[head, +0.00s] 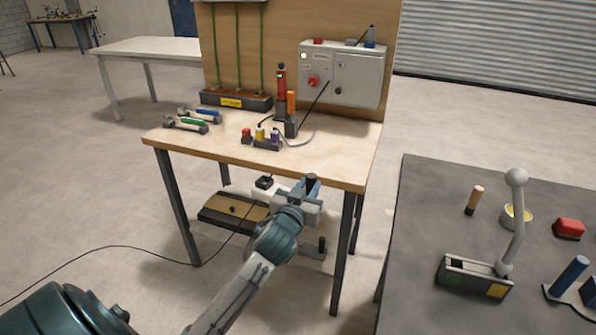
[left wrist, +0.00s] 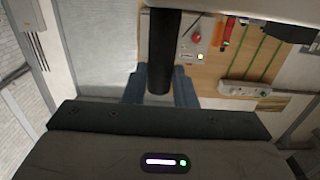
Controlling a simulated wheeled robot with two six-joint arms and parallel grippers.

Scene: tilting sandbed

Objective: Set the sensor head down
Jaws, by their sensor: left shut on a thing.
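My left gripper (head: 311,186) is in front of the workbench's front edge and shut on a dark cylinder, which I take to be the sensor head (head: 311,180). In the left wrist view the black cylinder (left wrist: 160,55) stands between the blue fingers of the left gripper (left wrist: 160,88). My right gripper is not in view.
The wooden workbench (head: 205,146) carries hammers, small coloured parts and a red tool. A grey control box (head: 358,76) hangs on its backboard. A dark table (head: 420,200) with a lever device (head: 476,277) is at right. A thin cable lies on the floor at left.

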